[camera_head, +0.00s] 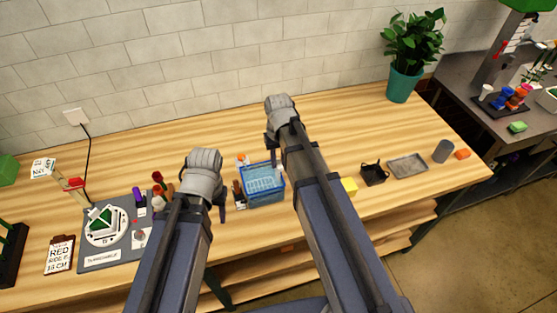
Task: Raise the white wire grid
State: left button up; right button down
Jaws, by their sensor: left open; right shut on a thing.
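A blue basket (264,197) stands on the wooden table near the middle. A pale grid-like surface (262,177) shows in its opening; I cannot tell whether this is the white wire grid. My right gripper (270,140) is just behind the basket, pointing down at its far side. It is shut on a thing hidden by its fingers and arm. My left gripper (222,207) is open and empty, left of the basket and apart from it.
A grey turntable board (96,262) and a clipboard (60,255) lie at the left. A yellow block (349,186), a black holder (374,174), a grey tray (408,166) and a grey cup (443,151) stand at the right. A potted plant (404,84) stands at the back.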

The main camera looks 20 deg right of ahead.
dwell(0.5)
notch_tip(320, 180, up, 8)
jog(key=p, duration=0.8)
jog(key=shift+w, duration=0.15)
jog(key=c, duration=0.7)
grip_release()
notch_tip(320, 180, up, 8)
jog(key=p, duration=0.7)
jog(key=shift+f+p, duration=0.1)
jog(key=shift+p, duration=0.3)
